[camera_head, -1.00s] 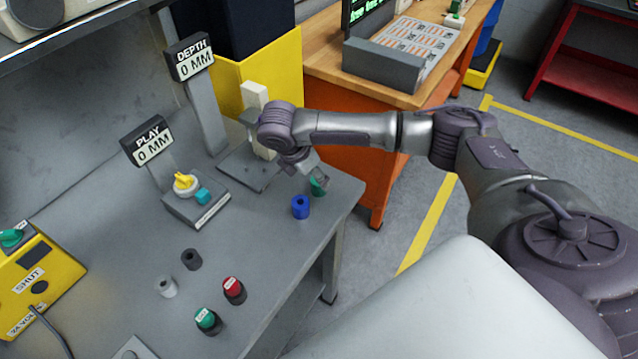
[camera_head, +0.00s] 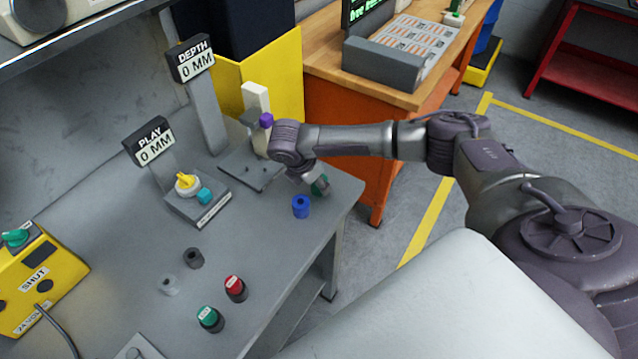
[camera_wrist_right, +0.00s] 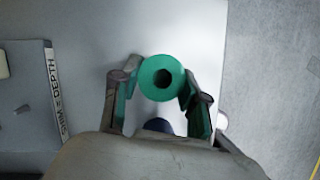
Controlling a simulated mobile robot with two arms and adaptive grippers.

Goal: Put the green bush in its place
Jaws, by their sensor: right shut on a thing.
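The green bush (camera_wrist_right: 160,78) is a ring with a dark central hole, held between the fingers of my right gripper (camera_wrist_right: 158,88) in the right wrist view. In the head view, the right gripper (camera_head: 317,182) is over the bench's right end, with the green bush (camera_head: 320,185) partly hidden by it. I cannot tell whether the bush touches the bench. A blue bush (camera_head: 300,207) stands just in front of it; its dark top (camera_wrist_right: 158,125) shows below the green bush in the wrist view. My left gripper is not in view.
The PLAY gauge (camera_head: 197,200) and DEPTH stand (camera_head: 252,172) are behind. A yellow box (camera_head: 38,285) is left.

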